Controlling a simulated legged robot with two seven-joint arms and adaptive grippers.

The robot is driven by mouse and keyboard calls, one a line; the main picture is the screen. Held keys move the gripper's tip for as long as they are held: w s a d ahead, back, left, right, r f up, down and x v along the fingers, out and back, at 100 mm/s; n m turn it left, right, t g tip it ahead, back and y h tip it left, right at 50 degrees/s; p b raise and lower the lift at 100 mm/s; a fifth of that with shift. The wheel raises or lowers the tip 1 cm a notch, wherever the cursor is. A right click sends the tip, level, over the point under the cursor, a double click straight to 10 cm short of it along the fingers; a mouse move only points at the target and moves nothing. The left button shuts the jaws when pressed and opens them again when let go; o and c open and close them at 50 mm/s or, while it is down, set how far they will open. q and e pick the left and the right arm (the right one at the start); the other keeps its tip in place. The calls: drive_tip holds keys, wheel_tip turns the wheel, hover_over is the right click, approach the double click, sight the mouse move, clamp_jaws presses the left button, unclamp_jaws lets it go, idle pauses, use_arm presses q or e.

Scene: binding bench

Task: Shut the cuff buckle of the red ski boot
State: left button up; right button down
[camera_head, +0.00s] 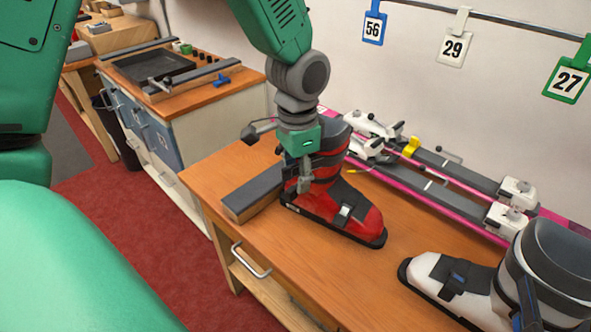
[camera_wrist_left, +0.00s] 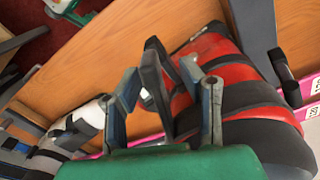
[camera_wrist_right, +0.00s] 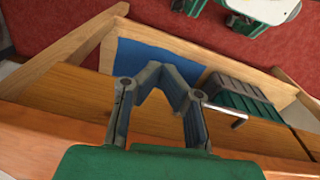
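The red ski boot (camera_head: 355,215) stands on the wooden bench, toe to the lower right, with black bands around its cuff. A dark lever (camera_head: 250,134) sticks out to the left of the cuff; I cannot tell for certain that it is the cuff buckle. My left gripper (camera_head: 304,185) is in front of the cuff, pointing down. In the left wrist view its fingers (camera_wrist_left: 162,75) are spread, with a dark lever-like part (camera_wrist_left: 152,72) of the boot showing between them; contact is unclear.
A white boot (camera_head: 432,268) with a dark cuff stands at the right. Skis with bindings (camera_head: 440,185) lie along the wall. A dark-topped block (camera_head: 252,192) lies left of the red boot.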

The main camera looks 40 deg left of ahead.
use_arm(q)
drive_tip(key=shift+d+r, duration=0.1)
drive_tip(key=shift+d, duration=0.3)
clamp_jaws()
use_arm(e)
drive_tip(key=shift+d+f, duration=0.1)
drive_tip(key=shift+d, duration=0.3)
use_arm(q)
drive_tip(key=shift+a, duration=0.15)
use_arm(e)
drive_tip(key=shift+a, duration=0.1)
use_arm(q)
drive_tip(key=shift+a, duration=0.1)
use_arm(e)
drive_tip(key=m+t+y, duration=0.9)
drive_tip(key=y, duration=0.2)
approach(296, 196)
use_arm(q)
drive_tip(key=shift+a, duration=0.1)
use_arm(e)
drive_tip(key=shift+x, duration=3.6)
